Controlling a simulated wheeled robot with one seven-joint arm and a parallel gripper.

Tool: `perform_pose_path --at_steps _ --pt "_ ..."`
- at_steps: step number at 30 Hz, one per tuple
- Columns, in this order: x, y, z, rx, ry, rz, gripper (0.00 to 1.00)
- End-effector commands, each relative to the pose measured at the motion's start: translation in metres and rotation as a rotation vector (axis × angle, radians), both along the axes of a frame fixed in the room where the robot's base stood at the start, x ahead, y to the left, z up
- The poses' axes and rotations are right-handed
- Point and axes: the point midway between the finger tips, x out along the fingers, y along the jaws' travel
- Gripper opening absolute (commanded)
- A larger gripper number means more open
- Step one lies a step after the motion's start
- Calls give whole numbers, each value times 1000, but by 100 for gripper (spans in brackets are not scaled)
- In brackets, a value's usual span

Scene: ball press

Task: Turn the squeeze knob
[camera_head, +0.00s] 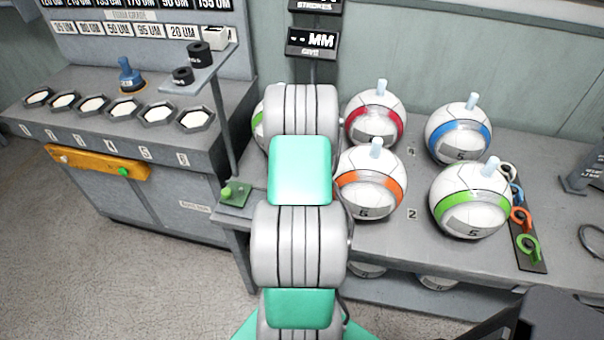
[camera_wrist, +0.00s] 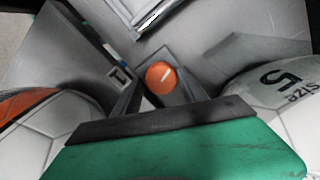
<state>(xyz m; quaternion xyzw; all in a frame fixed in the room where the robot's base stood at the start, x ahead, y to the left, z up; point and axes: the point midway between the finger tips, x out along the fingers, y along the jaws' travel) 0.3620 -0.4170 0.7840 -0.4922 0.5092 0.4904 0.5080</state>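An orange round knob (camera_wrist: 161,77) with a white line across it sits on a grey surface in the upper middle of the wrist view. It looks like the squeeze knob; I can read no label for it. The line lies slightly tilted. My gripper (camera_wrist: 160,88) has its dark fingers apart, one on each side of the knob in the picture. I cannot tell whether they touch it. In the head view my arm hides the gripper and this knob.
Balls with red (camera_head: 376,118), blue (camera_head: 459,133), orange (camera_head: 369,182) and green (camera_head: 470,199) bands stand on the grey bench (camera_head: 400,245). In the wrist view, balls flank the gripper on both sides. A thin post with a shelf (camera_head: 205,65) stands left of my arm.

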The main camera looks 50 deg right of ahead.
Motion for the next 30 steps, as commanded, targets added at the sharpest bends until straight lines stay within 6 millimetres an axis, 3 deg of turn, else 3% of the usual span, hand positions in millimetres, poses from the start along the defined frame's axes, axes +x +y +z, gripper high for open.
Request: perform_pose_path --at_steps 4,12,24,30 --pt "1 2 -1 2 0 5 62" --pt "2 2 2 2 0 6 62" --pt "0 1 71 1 -1 4 62" --pt "0 2 77 3 1 4 62"
